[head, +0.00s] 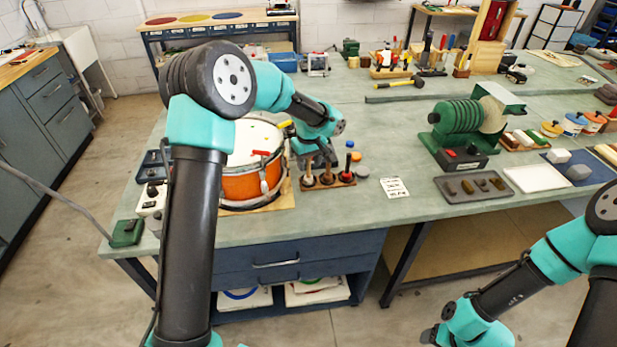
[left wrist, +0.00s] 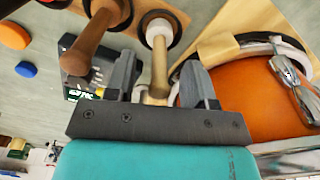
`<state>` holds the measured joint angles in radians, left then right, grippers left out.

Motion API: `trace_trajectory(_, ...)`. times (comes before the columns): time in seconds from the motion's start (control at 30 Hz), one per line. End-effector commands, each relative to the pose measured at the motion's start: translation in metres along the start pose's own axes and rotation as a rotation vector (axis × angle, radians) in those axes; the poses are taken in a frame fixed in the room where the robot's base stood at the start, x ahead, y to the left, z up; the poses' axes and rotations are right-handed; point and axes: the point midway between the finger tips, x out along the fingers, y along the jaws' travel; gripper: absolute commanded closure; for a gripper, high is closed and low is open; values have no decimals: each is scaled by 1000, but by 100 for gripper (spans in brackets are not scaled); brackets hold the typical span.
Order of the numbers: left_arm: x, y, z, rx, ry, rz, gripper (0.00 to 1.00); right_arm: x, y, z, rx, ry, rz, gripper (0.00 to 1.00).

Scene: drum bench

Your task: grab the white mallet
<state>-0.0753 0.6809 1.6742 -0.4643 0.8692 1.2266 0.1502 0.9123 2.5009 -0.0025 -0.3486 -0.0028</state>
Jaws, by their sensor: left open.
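The white mallet shows in the left wrist view as a tan handle (left wrist: 159,72) with a white part at its far end, in a dark round seat of the wooden rack. My left gripper (left wrist: 158,88) is open, with one finger on each side of this handle; I cannot tell whether either touches it. A brown-handled mallet (left wrist: 95,45) stands to the left of it. In the head view my left gripper (head: 316,160) is over the small wooden rack (head: 328,184), partly hiding the mallets. My right gripper (head: 432,335) is low at the right, its jaws unclear.
An orange drum (head: 240,185) stands close beside the rack on a wooden board. Blue and orange discs (left wrist: 15,36) lie on the bench near the rack. A white card (head: 394,187) and a green machine (head: 462,125) are further right. Bench between rack and card is mostly clear.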

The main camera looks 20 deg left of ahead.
Motion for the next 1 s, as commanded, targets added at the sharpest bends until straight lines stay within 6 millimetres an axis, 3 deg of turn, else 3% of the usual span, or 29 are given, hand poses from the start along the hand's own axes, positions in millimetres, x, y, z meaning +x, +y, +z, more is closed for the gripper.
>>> trace_trajectory(0.13, 11, 0, 0, 0, -1, -1, 50, 0, 0, 0, 0, 0, 0, 38)
trace_trajectory(0.6, 11, 0, 0, 0, 0, 0, 50, 0, 0, 0, 0, 0, 0, 38)
trace_trajectory(1.0, 11, 0, 0, 0, 0, 0, 89, 0, 0, 0, 0, 0, 0, 38)
